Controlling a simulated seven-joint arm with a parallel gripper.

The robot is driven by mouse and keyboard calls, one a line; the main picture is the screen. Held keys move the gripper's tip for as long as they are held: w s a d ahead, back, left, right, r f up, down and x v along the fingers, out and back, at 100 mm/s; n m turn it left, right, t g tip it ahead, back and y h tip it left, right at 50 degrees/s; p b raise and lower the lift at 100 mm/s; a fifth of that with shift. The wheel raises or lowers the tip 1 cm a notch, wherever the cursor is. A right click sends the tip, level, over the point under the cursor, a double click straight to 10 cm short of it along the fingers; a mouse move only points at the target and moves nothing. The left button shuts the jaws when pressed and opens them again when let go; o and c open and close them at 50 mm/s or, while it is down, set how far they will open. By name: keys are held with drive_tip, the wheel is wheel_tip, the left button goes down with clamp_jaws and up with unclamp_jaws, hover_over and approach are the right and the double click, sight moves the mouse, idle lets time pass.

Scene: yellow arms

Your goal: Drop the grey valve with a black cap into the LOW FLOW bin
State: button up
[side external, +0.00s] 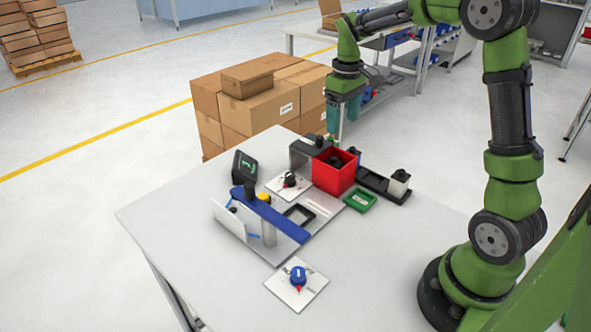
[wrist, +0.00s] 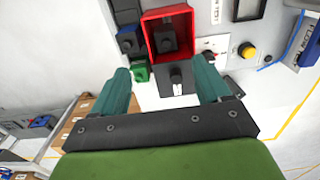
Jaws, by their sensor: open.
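My gripper (side external: 333,128) is open and empty above the far edge of the table, behind the red bin. In the wrist view its two teal fingers (wrist: 162,76) stand wide apart. A part with a black cap (side external: 318,141) stands behind the red bin; it looks like the grey valve (wrist: 176,78), which shows between and below the fingers. The fingers do not touch it. The red bin (side external: 330,181) holds a dark part (wrist: 168,42). I cannot read which container is marked LOW FLOW.
A black rack (side external: 372,181) with a white black-capped part (side external: 398,182) stands right of the bin. Cardboard boxes (side external: 262,110) stand beyond the table. The front right is clear.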

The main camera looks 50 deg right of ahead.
wheel_tip(320, 180, up, 14)
idle(0.3)
drive_tip(key=s+a+f+m+t+y, duration=0.1)
drive_tip(key=s+a+f+m+t, duration=0.1)
drive_tip(key=s+a, duration=0.6)
drive_tip(key=s+a+f+m+t+y, duration=0.1)
drive_tip(key=s+a+f+m+t, duration=0.1)
drive_tip(key=s+a+f+t, duration=0.3)
drive_tip(key=s+a, duration=0.3)
drive_tip(key=shift+s+a, duration=0.3)
drive_tip(key=shift+a, duration=0.05)
drive_tip(key=shift+c, duration=0.3)
